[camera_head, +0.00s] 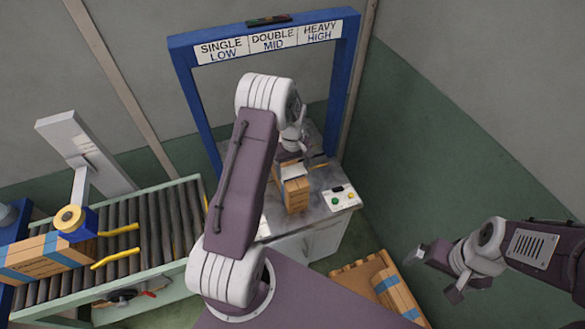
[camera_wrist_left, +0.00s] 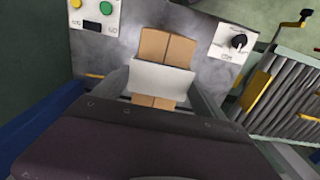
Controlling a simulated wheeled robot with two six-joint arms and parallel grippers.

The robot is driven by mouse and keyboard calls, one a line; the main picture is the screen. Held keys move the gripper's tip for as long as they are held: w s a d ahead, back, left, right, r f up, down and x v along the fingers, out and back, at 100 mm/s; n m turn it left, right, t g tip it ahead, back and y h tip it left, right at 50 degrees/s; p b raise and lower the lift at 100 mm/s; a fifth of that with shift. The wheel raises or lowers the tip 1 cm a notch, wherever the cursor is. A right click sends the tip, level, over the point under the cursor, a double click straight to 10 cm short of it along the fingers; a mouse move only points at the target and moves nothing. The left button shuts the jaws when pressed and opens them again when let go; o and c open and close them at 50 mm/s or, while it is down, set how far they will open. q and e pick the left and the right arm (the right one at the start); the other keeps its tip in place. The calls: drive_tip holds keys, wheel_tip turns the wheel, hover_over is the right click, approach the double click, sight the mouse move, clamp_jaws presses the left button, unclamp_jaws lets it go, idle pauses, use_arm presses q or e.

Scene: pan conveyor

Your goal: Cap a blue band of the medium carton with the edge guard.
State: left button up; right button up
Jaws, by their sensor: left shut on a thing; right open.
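A brown carton (camera_head: 297,196) stands on the grey bench under the blue gate; it also shows in the left wrist view (camera_wrist_left: 168,47). No blue band is visible on it. A white, plate-like edge guard (camera_head: 293,171) is over the carton's top; in the left wrist view the guard (camera_wrist_left: 161,78) crosses the carton's middle. My left gripper (camera_head: 294,158) is shut on the guard, its fingers partly hidden by my arm. I cannot tell whether the guard touches the carton. My right gripper (camera_head: 437,273) is open and empty, far to the right, above the floor.
A blue-banded carton (camera_head: 40,258) lies on the roller conveyor (camera_head: 155,225) at left, below a yellow-and-blue tape head (camera_head: 75,222). Another blue-banded carton (camera_head: 395,293) lies on a wooden pallet (camera_head: 355,272). A button box (camera_head: 340,197) sits right of the bench carton. The blue gate (camera_head: 188,105) frames the bench.

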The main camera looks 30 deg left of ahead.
sight(292, 171)
use_arm(q)
drive_tip(key=shift+f+b, duration=0.45)
drive_tip(key=shift+f, duration=0.35)
drive_tip(key=o, duration=1.2)
drive_tip(key=shift+o, duration=0.2)
wheel_tip(292, 171, up, 9)
drive_tip(key=shift+r+b, duration=0.1)
drive_tip(key=shift+b, duration=0.75)
